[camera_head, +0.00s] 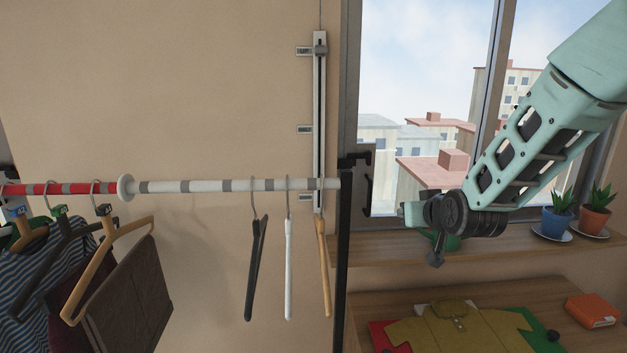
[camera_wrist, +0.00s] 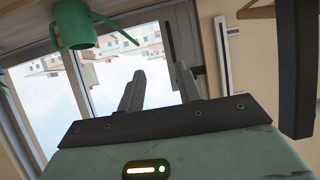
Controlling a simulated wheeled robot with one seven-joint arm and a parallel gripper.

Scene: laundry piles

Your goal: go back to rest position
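My pale green arm reaches in from the upper right in the head view, in front of the window. My gripper (camera_wrist: 160,88) shows in the wrist view with two dark fingers apart and nothing between them. In the head view, its end is partly hidden by the dark wrist joint, level with the window sill (camera_head: 390,247). A green watering can (camera_wrist: 74,24) hangs upside down in the tilted wrist view, apart from the fingers.
A rail (camera_head: 215,185) with empty hangers (camera_head: 288,268) and hung clothes (camera_head: 130,295) is at the left. Potted plants (camera_head: 558,219) stand on the sill at the right. Below, a table (camera_head: 385,303) holds a folded mustard shirt (camera_head: 460,332) and an orange box (camera_head: 592,311).

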